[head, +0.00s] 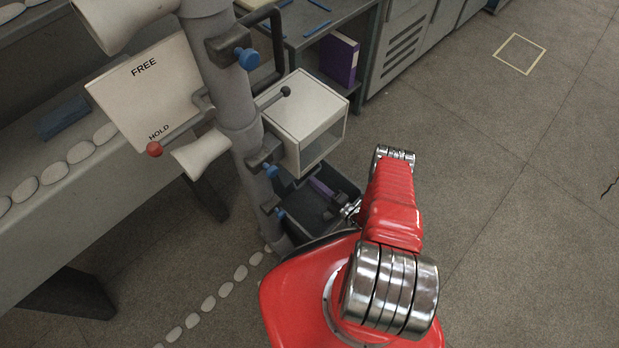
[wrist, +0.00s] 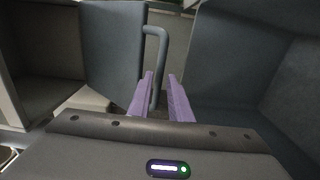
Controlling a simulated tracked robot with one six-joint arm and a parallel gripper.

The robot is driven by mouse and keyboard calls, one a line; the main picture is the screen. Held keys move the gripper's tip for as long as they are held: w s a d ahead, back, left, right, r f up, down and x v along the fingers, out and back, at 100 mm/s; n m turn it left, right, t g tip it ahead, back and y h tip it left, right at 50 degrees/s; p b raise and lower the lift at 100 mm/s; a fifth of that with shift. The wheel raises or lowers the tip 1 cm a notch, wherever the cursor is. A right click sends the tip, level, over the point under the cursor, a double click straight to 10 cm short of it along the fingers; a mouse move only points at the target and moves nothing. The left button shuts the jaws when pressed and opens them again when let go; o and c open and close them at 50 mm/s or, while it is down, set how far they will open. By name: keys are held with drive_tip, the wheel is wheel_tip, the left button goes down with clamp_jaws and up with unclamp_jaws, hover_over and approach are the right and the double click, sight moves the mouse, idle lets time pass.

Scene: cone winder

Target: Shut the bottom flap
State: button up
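A blue-grey panel, seemingly the bottom flap (wrist: 112,50), stands upright left of centre in the wrist view. A grey bar handle (wrist: 162,42) is at its right edge. My gripper (wrist: 160,76) has its two purple fingers apart, with the handle's lower part between them in the picture; I cannot tell whether they touch it. In the head view my gripper (head: 321,188) reaches into a dark open-topped box shape (head: 340,180) low on the grey column. The flap cannot be told apart clearly there, partly hidden by the column and my arm.
A cream box (head: 305,112) with a dark-knobbed lever sits just above my gripper. A white FREE/HOLD plate (head: 147,90) with a red-knobbed lever (head: 155,149) is to the left. Blue-grey walls (wrist: 235,55) stand close at right in the wrist view. Floor at the right is clear.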

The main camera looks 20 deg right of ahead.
drive_tip(key=shift+x, duration=2.15)
clamp_jaws()
drive_tip(key=shift+d, duration=0.1)
